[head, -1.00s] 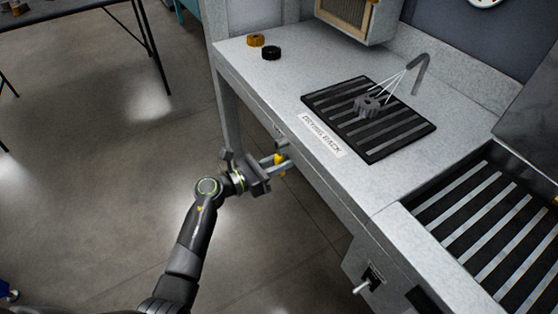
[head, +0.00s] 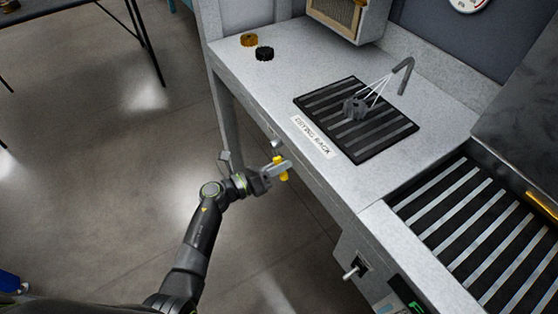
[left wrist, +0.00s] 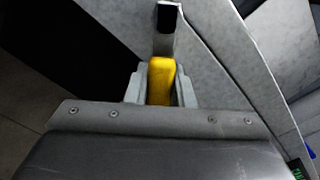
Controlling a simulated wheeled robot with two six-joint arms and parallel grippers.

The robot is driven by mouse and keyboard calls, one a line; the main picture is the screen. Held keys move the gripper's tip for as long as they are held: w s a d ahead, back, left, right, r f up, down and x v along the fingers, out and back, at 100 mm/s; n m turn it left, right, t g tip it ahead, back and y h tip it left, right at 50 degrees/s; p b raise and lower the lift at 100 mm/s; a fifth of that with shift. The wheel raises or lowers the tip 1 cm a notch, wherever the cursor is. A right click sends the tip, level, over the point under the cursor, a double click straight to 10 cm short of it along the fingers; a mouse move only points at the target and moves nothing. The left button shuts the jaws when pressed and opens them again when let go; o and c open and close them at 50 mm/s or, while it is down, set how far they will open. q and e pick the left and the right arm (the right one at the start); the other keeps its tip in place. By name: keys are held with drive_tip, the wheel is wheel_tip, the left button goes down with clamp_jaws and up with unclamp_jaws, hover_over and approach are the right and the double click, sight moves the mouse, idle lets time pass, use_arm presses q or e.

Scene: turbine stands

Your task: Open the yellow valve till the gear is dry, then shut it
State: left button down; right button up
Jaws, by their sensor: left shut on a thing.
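The yellow valve handle (head: 283,175) is on the front side of the bench, below the edge. My left gripper (head: 277,168) is shut on it. The left wrist view also shows the yellow handle (left wrist: 161,79) between the two fingers (left wrist: 160,88). The grey gear (head: 354,107) sits on the black slatted drying rack (head: 372,142). Thin white streaks run from the bent grey nozzle (head: 405,72) to the gear. I cannot tell whether the gear's surface is wet or dry. My right gripper is not in view.
An orange gear (head: 249,40) and a black gear (head: 265,54) lie at the bench's back left. A label (head: 317,138) lies before the rack. A switch (head: 354,270) is on the lower front panel. A slatted conveyor-like surface (head: 462,225) is at right.

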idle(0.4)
use_arm(q)
drive_tip(key=c, duration=1.2)
unclamp_jaws()
drive_tip(key=shift+c, duration=0.2)
drive_tip(key=b+v, duration=0.1)
drive_tip(key=v, duration=1.6)
drive_tip(key=shift+s+a+b, duration=0.15)
drive_tip(key=shift+s+b, duration=0.05)
drive_tip(key=shift+b, duration=0.2)
drive_tip(key=shift+c, duration=0.2)
